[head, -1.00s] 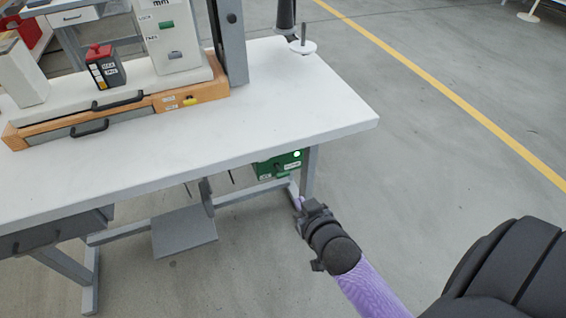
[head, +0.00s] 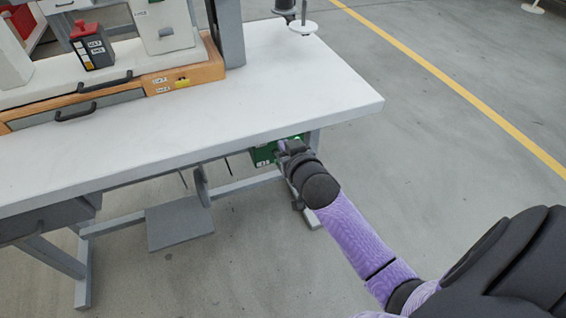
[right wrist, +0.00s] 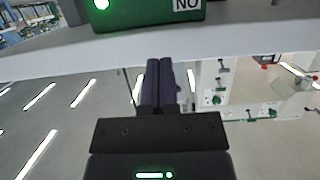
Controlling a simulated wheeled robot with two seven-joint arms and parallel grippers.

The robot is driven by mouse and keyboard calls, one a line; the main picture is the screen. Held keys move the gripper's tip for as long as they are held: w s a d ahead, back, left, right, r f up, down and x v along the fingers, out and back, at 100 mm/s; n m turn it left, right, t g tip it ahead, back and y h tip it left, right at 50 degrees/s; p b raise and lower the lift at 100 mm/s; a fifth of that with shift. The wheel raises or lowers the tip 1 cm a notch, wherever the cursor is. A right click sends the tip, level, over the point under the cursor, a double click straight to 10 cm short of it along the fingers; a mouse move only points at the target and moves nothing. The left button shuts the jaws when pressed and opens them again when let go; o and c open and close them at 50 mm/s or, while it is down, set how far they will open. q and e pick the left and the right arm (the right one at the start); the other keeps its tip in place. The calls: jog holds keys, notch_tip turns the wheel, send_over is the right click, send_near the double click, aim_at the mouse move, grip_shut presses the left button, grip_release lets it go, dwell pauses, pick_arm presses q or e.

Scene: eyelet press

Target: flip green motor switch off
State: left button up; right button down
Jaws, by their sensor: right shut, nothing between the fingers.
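The green motor switch box (head: 263,155) hangs under the table's front edge near the right leg, partly hidden by my right gripper. In the right wrist view the green box (right wrist: 140,14) is at the top, cut off by the frame, with a lit round indicator (right wrist: 101,4) and a white label (right wrist: 187,4) that looks like ON upside down. My right gripper (head: 284,147) is shut and empty, its fingertips overlapping the box in the head view. In the right wrist view its fingers (right wrist: 160,63) lie below the box, with a visible gap in the picture. My left gripper is out of view.
The white tabletop (head: 290,95) overhangs the switch. The grey table leg (head: 314,150) stands beside my gripper. A grey foot pedal (head: 180,225) is below at left. The floor to the right is clear.

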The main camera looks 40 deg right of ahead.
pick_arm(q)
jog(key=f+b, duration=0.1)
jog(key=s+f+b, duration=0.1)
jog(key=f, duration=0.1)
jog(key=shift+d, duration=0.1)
pick_arm(e)
jog(key=f, duration=0.4)
jog(key=shift+w+f, duration=0.1)
jog(key=shift+w, duration=0.2)
pick_arm(q)
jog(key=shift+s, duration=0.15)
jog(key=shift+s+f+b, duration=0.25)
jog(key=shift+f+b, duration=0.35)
jog(key=shift+b, duration=0.3)
pick_arm(e)
jog(key=shift+s+f+t, duration=0.15)
jog(key=shift+f+t, duration=0.15)
jog(key=shift+f, duration=0.05)
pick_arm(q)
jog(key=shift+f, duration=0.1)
